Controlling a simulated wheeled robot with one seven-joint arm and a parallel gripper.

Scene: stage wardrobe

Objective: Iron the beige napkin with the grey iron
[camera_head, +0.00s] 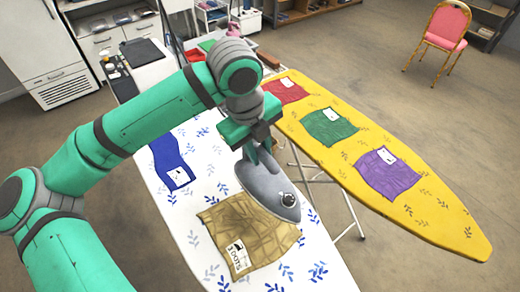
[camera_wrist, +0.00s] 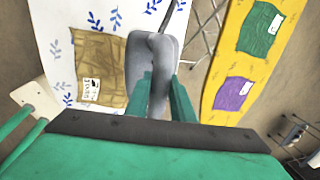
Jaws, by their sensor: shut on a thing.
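The beige napkin (camera_head: 245,228) lies creased on the white ironing board with blue leaf prints (camera_head: 205,200); a white label shows on its near-left part. It also shows in the wrist view (camera_wrist: 98,62). The grey iron (camera_head: 270,192) is held in my gripper (camera_head: 252,138), tilted, over the upper right part of the napkin. In the wrist view the iron (camera_wrist: 152,55) sits between my green fingers, which are shut on its handle, beside the napkin. I cannot tell whether the soleplate touches the cloth. The iron hides part of the napkin's right edge.
A blue cloth (camera_head: 171,162) lies further back on the white board. A yellow board (camera_head: 440,205) on the right bears red (camera_head: 284,91), green (camera_head: 330,127) and purple (camera_head: 387,173) cloths. A pink chair (camera_head: 446,30) stands far back right. Bare floor lies right.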

